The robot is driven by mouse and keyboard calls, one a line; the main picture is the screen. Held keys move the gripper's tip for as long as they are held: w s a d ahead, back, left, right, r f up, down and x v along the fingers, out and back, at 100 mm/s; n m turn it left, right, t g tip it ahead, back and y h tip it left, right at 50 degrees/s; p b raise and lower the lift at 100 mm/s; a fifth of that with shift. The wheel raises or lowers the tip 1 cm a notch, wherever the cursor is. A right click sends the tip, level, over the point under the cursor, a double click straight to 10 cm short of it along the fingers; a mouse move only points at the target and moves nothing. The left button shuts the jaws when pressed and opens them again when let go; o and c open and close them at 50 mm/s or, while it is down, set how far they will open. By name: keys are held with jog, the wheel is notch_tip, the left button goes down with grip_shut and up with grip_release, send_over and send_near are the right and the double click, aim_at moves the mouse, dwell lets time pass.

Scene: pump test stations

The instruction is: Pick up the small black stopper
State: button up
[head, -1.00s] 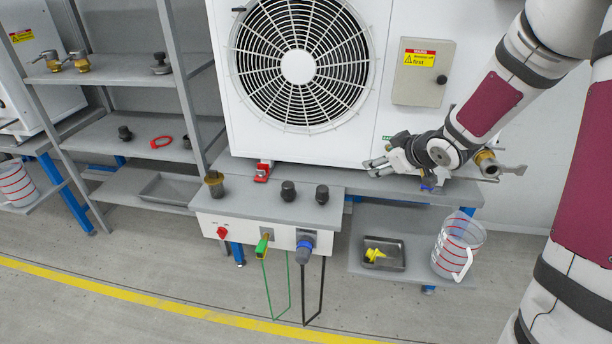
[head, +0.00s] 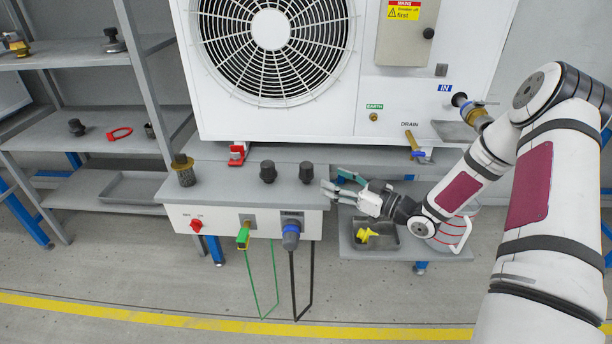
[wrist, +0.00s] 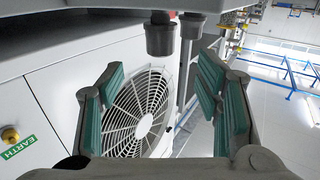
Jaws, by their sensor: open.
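Two small black stoppers stand upright on the grey bench top in the head view, a left one (head: 268,171) and a right one (head: 306,172). I cannot tell which of them the task means. Both also show upside down at the top of the wrist view, one nearer the middle (wrist: 160,38) and one to its right (wrist: 191,26). My gripper (head: 337,182) is open and empty, just right of the right stopper, with its fingers pointing left. In the wrist view its green-padded fingers (wrist: 160,95) are spread, with nothing between them.
A brass-topped fitting (head: 185,172) and a red clamp-like part (head: 237,153) stand left of the stoppers. The fan unit (head: 270,60) rises behind. A tray (head: 388,240) with a yellow part is below right. Other black pieces (head: 76,127) lie on the left shelf.

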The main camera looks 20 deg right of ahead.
aim_at(312, 169)
jog(key=b+x, duration=0.1)
jog(key=x, duration=0.4)
jog(key=shift+r+b+x, duration=0.2)
jog(key=shift+b+x, duration=0.7)
jog(key=shift+x, duration=1.8)
jog(key=c, duration=1.1)
